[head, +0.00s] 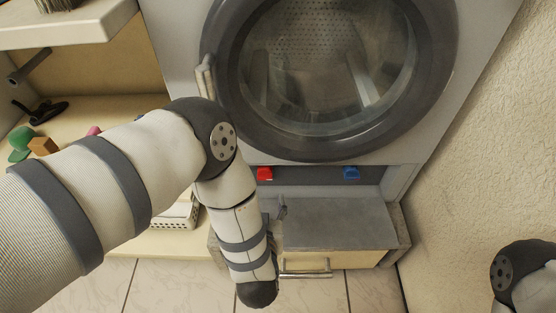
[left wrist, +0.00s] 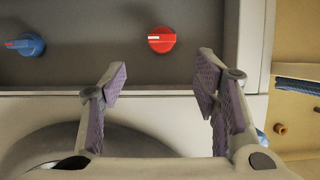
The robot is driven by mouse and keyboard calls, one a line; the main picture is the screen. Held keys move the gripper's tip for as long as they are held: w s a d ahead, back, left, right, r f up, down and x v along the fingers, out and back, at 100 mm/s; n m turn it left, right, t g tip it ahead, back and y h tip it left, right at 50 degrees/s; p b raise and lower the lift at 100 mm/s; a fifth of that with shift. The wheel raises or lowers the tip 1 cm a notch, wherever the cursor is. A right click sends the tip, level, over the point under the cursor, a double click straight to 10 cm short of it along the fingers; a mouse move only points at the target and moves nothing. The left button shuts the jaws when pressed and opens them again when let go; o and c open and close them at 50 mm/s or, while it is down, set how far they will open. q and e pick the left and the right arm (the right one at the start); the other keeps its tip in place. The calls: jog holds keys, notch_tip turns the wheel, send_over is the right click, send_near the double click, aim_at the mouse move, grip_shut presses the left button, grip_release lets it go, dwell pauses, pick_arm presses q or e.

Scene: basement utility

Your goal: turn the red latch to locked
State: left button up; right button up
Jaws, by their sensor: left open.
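The red latch (head: 265,173) is a small round knob on the dark recessed panel below the washer door; it also shows in the left wrist view (left wrist: 163,39), upper middle. There its pale mark points left. My left gripper (left wrist: 161,79) is open and empty, its two purple-padded fingers apart. In the wrist view the latch lies beyond the fingertips, between their lines, not touching them. In the head view my left forearm hides most of the gripper (head: 277,209); part shows just below the latch. My right gripper is out of view.
A blue knob (head: 351,173) sits right of the latch on the same panel. The round washer door (head: 232,90) is above. A grey-topped drawer unit (head: 340,222) stands below. A white basket (head: 178,217) and shelf items are at left, a wall (head: 480,150) at right.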

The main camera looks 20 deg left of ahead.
aim_at(265, 178)
pick_arm(q)
jog(key=b+x, duration=0.2)
jog(key=x, duration=0.3)
jog(key=b+x, duration=0.1)
jog(key=x, duration=0.4)
jog(key=shift+s+a+f+b, duration=0.15)
jog(key=shift+f+b, duration=0.1)
jog(key=shift+b, duration=0.15)
jog(key=shift+w+a+f, duration=0.1)
jog(key=shift+w, duration=0.4)
jog(key=c, duration=1.2)
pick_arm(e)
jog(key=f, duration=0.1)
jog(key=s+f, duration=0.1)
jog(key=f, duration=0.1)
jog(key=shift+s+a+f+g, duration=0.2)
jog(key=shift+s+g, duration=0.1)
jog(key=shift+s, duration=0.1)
